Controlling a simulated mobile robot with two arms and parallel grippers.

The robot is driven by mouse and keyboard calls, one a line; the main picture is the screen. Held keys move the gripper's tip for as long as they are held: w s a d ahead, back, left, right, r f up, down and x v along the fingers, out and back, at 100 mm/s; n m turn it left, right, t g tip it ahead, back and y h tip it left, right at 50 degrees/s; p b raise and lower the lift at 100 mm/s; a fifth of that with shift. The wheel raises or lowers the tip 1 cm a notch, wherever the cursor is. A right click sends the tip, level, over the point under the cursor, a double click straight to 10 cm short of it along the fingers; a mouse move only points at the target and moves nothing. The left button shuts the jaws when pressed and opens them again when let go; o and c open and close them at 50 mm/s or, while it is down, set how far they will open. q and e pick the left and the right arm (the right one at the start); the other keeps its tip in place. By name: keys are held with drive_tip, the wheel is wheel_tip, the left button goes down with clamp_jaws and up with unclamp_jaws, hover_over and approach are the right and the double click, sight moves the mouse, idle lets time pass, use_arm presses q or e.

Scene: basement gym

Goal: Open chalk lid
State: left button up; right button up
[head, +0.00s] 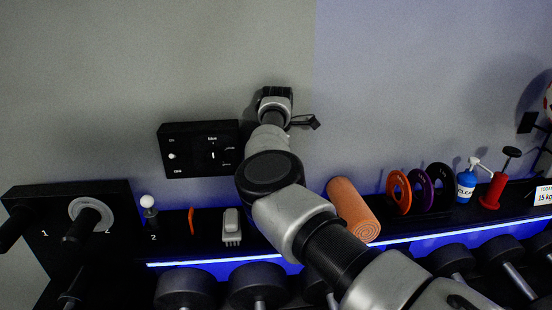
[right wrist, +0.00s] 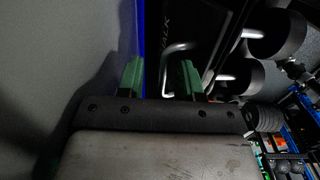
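The right wrist view shows part of a black surface (right wrist: 176,22) with pale lettering that ends in "LK", likely the chalk box lid. A bent metal handle (right wrist: 172,47) stands on it. My right gripper (right wrist: 160,76) has its two green fingertips apart, with nothing seen between them but the scene beyond. The handle lies just past the fingertips, near the right one; contact cannot be told. In the head view my right arm reaches up from the lower right to the wall. It hides its own fingers, and I cannot make out the chalk box there. My left gripper is not in view.
A black shelf with a blue-lit edge holds an orange roll (head: 353,208), several rings (head: 398,192), a blue bottle (head: 466,186) and a red object (head: 493,190). A black control panel (head: 190,149) is on the wall. Dumbbells (head: 258,286) sit below.

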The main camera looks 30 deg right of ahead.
wheel_tip(320, 180, up, 11)
drive_tip(key=b, duration=0.2)
drive_tip(key=shift+s, duration=0.3)
drive_tip(key=shift+a+f, duration=0.1)
drive_tip(key=shift+a, duration=0.05)
